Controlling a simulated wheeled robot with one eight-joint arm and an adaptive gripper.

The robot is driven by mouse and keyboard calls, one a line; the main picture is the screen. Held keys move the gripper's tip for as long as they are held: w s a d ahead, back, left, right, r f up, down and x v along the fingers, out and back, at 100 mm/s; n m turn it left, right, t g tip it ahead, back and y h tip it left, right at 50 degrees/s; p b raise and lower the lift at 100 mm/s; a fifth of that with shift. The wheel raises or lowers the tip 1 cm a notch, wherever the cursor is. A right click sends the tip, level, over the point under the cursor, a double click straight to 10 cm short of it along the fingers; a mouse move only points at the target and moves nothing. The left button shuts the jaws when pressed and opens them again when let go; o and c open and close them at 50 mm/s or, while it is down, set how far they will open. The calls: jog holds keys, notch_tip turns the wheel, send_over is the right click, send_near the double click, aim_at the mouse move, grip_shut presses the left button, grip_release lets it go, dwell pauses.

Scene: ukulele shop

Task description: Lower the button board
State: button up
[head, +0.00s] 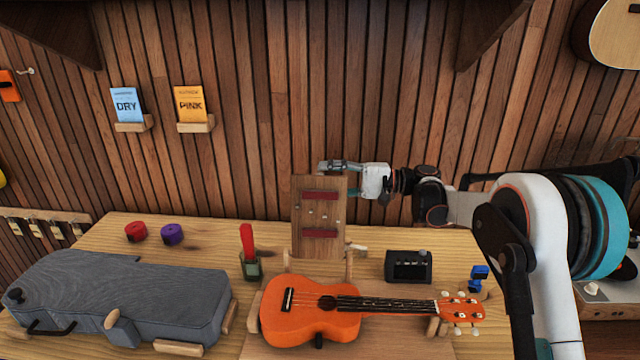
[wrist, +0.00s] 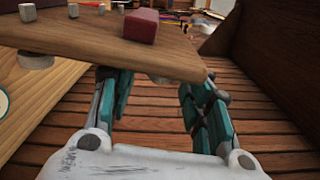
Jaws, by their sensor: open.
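The button board (head: 319,245) is a wooden panel with red bars and small pale buttons. It stands upright at the back of the bench in the head view. My gripper (head: 330,167) is at its top edge, coming in from the right. In the wrist view the board (wrist: 75,40) fills the upper left, with a red bar and pale studs on its face. The open fingers of my gripper (wrist: 160,88) reach to the board's edge, and their tips are partly hidden by it. I cannot tell whether they touch it.
An orange ukulele (head: 310,303) lies on the bench in front of the board. A grey case (head: 130,290) is at the left, a black box (head: 408,266) at the right, and a green holder with a red stick (head: 249,262) to the board's left. The slatted wall (head: 270,120) is close behind.

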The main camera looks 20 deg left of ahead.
jog(key=shift+x, duration=1.25)
grip_shut()
jog(key=shift+s, duration=0.1)
